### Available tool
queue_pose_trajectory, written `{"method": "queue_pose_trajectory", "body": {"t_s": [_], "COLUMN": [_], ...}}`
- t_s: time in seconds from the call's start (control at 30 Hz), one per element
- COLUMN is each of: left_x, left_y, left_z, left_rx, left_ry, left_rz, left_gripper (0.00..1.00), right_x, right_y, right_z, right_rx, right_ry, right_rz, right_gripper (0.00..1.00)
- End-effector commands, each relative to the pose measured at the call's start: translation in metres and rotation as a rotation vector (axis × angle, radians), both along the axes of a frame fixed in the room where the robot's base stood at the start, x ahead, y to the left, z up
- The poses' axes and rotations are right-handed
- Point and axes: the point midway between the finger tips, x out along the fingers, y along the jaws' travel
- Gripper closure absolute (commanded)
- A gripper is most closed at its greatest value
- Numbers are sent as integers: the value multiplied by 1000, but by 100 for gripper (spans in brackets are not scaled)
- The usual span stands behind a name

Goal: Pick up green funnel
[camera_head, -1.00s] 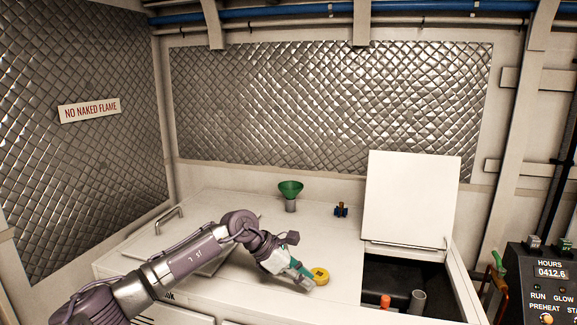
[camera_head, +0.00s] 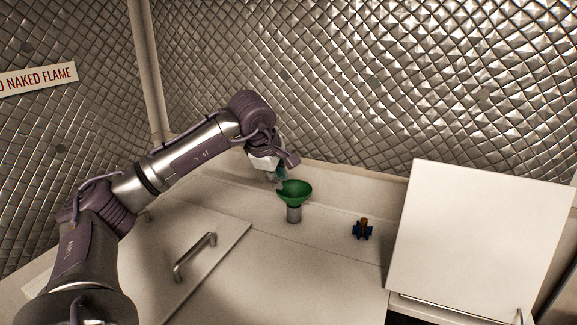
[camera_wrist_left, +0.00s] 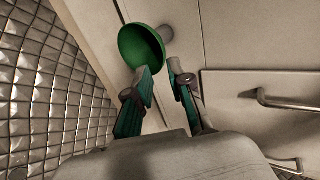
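The green funnel (camera_head: 295,192) stands upright, wide mouth up, with its grey spout end in a grey stub (camera_head: 294,214) on the white top. In the left wrist view the funnel (camera_wrist_left: 140,48) lies just past the fingertips, with the grey stub at its right. My left gripper (camera_head: 278,181) is at the left, back side of the funnel's rim in the head view. In the wrist view its two teal fingers (camera_wrist_left: 159,69) are apart, with nothing between them that I can make out. I cannot tell whether a finger touches the rim. My right gripper is not in view.
A raised white lid (camera_head: 470,240) is further right. A metal handle (camera_head: 195,255) sits on a closed panel at the front left. The quilted wall (camera_head: 380,80) is close behind.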

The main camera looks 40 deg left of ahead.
Motion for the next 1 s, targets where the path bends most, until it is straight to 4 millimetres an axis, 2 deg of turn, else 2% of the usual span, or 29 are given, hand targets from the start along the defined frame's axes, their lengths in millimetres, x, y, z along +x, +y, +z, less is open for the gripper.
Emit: {"method": "queue_pose_trajectory", "body": {"t_s": [0.03,0.2,0.5,0.7,0.9,0.93,1.0], "left_x": [1,13,38,43,43,43,43], "left_y": [1,4,12,14,14,14,14], "left_z": [-5,-31,-74,-81,-81,-81,-81], "left_rx": [3,3,1,2,1,1,1], "left_ry": [2,4,1,1,0,0,0], "left_rz": [1,0,0,0,0,0,0], "left_gripper": [79,79,79,79,79,81,92], "right_x": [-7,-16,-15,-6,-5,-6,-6], "right_y": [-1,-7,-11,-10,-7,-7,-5], "right_z": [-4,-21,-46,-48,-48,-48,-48], "right_rx": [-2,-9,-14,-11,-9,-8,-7], "right_ry": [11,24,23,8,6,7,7], "right_rz": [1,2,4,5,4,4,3], "right_gripper": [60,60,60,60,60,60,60]}}
